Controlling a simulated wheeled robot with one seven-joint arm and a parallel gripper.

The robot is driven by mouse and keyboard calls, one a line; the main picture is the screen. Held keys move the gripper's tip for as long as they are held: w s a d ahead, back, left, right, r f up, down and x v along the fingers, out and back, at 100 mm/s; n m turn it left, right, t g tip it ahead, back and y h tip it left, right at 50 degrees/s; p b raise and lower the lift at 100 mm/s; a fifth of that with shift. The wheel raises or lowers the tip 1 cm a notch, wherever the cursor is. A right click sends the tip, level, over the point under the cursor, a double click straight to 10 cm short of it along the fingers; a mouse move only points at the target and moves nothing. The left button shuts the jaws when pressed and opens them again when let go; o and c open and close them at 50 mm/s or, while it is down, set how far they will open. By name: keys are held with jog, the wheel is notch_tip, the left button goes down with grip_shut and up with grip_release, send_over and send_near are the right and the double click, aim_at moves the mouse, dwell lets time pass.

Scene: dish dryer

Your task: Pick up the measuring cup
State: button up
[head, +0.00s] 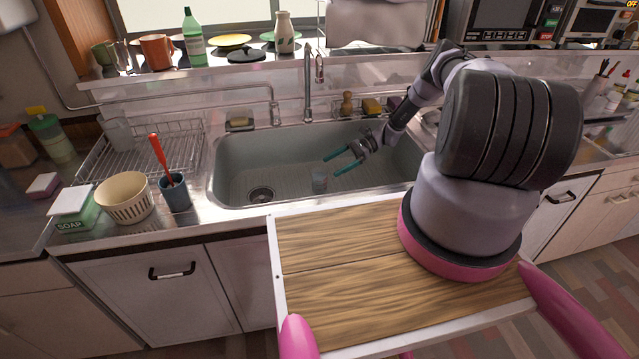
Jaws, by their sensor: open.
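A small clear cup (319,181), which looks like the measuring cup, stands in the sink basin (240,160), right of the drain. My gripper (331,165) has two teal fingers, spread open and empty. It reaches into the sink from the right, with its fingertips pointing left. In the picture the fingertips are just above and right of the cup, apart from it as far as I can see. The height gap between them is hard to tell.
Left of the sink are a wire dish rack (150,150), a cream colander (125,198), a dark cup with a red-handled brush (174,190) and a soap box (75,210). The faucet (308,85) rises behind the sink. The basin around the cup is mostly clear.

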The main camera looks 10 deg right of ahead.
aim_at(313, 176)
jog(key=x, duration=0.9)
jog(key=shift+s+a, duration=0.2)
jog(key=shift+a, duration=0.2)
grip_shut()
jog(key=shift+r, duration=0.2)
